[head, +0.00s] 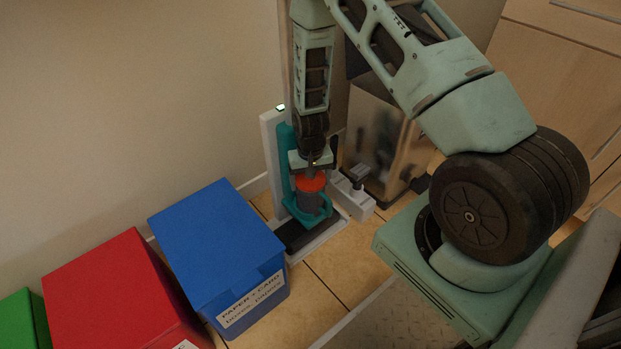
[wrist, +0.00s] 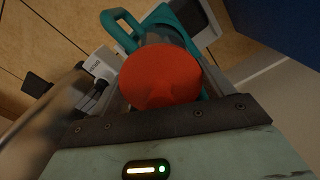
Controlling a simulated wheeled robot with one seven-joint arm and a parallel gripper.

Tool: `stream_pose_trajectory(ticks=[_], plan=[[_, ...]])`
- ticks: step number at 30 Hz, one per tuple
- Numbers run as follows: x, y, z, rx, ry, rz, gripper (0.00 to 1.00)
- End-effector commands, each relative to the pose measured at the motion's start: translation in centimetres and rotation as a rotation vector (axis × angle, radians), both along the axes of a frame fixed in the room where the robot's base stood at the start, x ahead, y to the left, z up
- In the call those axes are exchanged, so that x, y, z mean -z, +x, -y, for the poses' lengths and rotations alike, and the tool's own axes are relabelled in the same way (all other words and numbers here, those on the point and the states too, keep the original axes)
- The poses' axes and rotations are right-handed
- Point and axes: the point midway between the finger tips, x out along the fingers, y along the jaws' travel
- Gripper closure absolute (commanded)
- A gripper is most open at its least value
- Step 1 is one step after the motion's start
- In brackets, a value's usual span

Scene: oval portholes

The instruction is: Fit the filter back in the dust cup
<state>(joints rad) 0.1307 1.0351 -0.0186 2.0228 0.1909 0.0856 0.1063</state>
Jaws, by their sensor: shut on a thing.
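The red-orange filter (head: 311,183) is between the jaws of my gripper (head: 313,170), which points down and is shut on it. The filter's rounded red top fills the middle of the wrist view (wrist: 160,76). The dust cup (head: 308,200), greyish and see-through, stands upright in the teal vacuum body directly below the filter. In the wrist view the cup's teal handle (wrist: 119,22) shows beyond the filter. The filter overlaps the cup's mouth in both views. I cannot tell how deep it sits, as its lower part is hidden.
The vacuum stands on a white and dark dock (head: 325,236) against the wall, with a white side arm (head: 352,196) on its right. A steel bin (head: 372,140) stands close behind right. Blue (head: 215,245), red (head: 120,290) and green (head: 20,320) bins are at left.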

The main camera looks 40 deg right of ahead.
Motion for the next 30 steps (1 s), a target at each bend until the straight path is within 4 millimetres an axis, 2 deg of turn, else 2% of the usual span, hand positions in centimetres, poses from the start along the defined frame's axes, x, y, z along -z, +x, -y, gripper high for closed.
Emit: stream_pose_trajectory(ticks=[29, 30], plan=[[0.37, 0.03, 0.0, 0.0, 0.0, 0.0, 0.42], [0.37, 0.03, 0.0, 0.0, 0.0, 0.0, 0.15]])
